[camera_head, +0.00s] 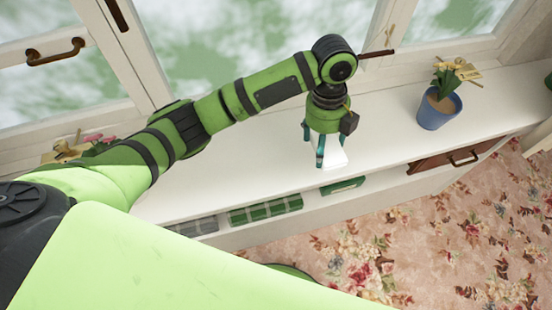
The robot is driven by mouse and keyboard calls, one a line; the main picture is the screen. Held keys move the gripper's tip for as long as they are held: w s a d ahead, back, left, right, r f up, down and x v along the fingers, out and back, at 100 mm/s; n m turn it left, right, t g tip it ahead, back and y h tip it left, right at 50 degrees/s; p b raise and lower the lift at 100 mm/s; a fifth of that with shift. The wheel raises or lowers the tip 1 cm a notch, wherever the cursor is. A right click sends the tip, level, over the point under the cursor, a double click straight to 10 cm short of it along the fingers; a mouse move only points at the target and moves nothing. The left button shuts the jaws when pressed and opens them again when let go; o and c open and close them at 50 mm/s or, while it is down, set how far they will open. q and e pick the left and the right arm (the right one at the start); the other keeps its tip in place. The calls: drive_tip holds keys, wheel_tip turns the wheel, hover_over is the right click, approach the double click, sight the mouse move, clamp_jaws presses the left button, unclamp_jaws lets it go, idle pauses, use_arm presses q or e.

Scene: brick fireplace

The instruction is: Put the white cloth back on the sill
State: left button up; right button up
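The white cloth (334,156) is a small, pale, folded-looking shape low over the white sill (385,135), near its front edge. My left gripper (326,150) points down from above, with its teal fingers around the cloth and seemingly shut on it. The cloth's lower end looks to be at the sill surface, but white against white makes contact hard to tell. The gripper body and fingers hide the upper part of the cloth. My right gripper is not in view.
A blue pot (439,108) with yellow flowers stands on the sill to the right. Pink flowers (95,140) are partly hidden behind my arm at left. Green books (265,211) sit on a shelf below. The sill between gripper and pot is clear.

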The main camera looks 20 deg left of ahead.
use_arm(q)
drive_tip(key=p, duration=0.4)
hover_over(275, 166)
wheel_tip(275, 166, down, 6)
drive_tip(key=shift+w+f, duration=0.15)
drive_tip(key=shift+f, duration=0.05)
drive_tip(key=shift+a+f, duration=0.2)
wheel_tip(275, 166, down, 3)
drive_tip(key=shift+f, duration=0.45)
drive_tip(key=shift+f, duration=0.2)
drive_tip(key=o, duration=1)
drive_tip(key=shift+r, duration=0.1)
